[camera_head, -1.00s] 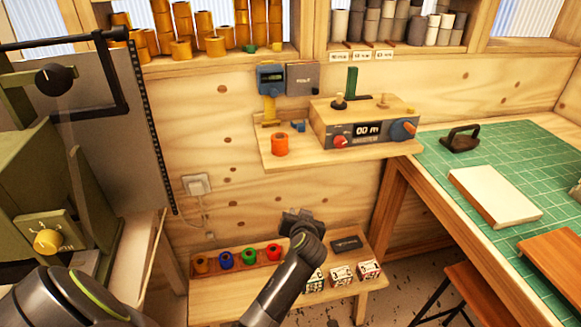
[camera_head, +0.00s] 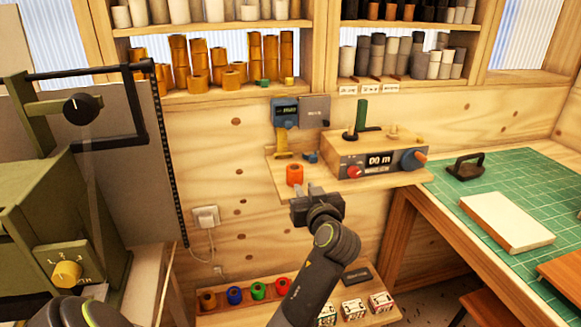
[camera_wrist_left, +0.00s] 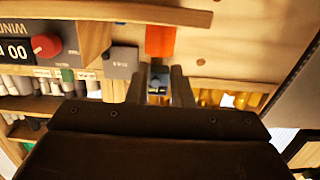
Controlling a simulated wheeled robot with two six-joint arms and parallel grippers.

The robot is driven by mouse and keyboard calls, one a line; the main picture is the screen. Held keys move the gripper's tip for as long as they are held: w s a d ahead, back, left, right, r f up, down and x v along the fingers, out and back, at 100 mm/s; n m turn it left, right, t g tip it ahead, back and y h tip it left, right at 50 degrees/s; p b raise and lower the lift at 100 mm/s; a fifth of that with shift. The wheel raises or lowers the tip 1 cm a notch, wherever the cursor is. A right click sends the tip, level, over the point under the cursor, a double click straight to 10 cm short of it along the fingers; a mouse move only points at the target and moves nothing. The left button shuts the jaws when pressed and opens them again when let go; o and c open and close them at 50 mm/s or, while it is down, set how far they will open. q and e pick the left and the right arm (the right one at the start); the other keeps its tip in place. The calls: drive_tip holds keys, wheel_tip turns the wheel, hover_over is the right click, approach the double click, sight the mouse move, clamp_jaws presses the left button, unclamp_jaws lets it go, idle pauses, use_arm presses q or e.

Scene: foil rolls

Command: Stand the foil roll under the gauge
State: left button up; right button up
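The orange-red foil roll (camera_head: 294,174) stands upright on the wooden wall shelf, a hole showing in its top. The gauge (camera_head: 285,112), blue with a small display and a yellow lower part, is on the wall just behind the roll. My left gripper (camera_head: 309,190) is at the shelf's front edge, just in front and to the right of the roll, apart from it as far as I can tell. In the left wrist view its fingers (camera_wrist_left: 160,72) are apart and empty; the roll (camera_wrist_left: 160,41) lies beyond the tips, and the blue gauge shows between them. My right gripper is not in view.
A small blue block (camera_head: 310,156) is beside the roll. Several coloured rolls (camera_head: 234,294) stand on the low bench. A green machine (camera_head: 50,200) is at left.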

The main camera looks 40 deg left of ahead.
sight(297, 179)
use_arm(q)
drive_tip(key=shift+w+a+f+b, duration=0.35)
drive_tip(key=shift+w+a+f, duration=0.2)
drive_tip(key=shift+w+a, duration=0.25)
drive_tip(key=shift+w+a+f+b, duration=0.35)
drive_tip(key=shift+w+a+f, duration=0.3)
drive_tip(key=shift+a, duration=0.25)
drive_tip(key=shift+r+b+x, duration=0.2)
drive_tip(key=shift+b+x, duration=0.05)
drive_tip(key=shift+x, duration=0.95)
drive_tip(key=shift+r+b+x, duration=0.15)
drive_tip(key=shift+b+x, duration=0.1)
drive_tip(key=shift+x, duration=0.95)
drive_tip(key=shift+r+b+x, duration=0.2)
drive_tip(key=shift+b+x, duration=0.4)
drive_tip(key=shift+x, duration=1.05)
drive_tip(key=shift+r+b+x, duration=0.15)
drive_tip(key=shift+b+x, duration=0.45)
drive_tip(key=shift+x, duration=1.1)
drive_tip(key=shift+p+v, duration=0.35)
drive_tip(key=shift+v, duration=0.6)
drive_tip(key=shift+f+p+v, duration=0.15)
drive_tip(key=shift+p+v, duration=0.05)
drive_tip(key=shift+v, duration=1.1)
drive_tip(key=shift+f+p+v, duration=0.15)
drive_tip(key=shift+p+v, duration=0.05)
drive_tip(key=shift+v, duration=1.05)
drive_tip(key=shift+f, duration=0.1)
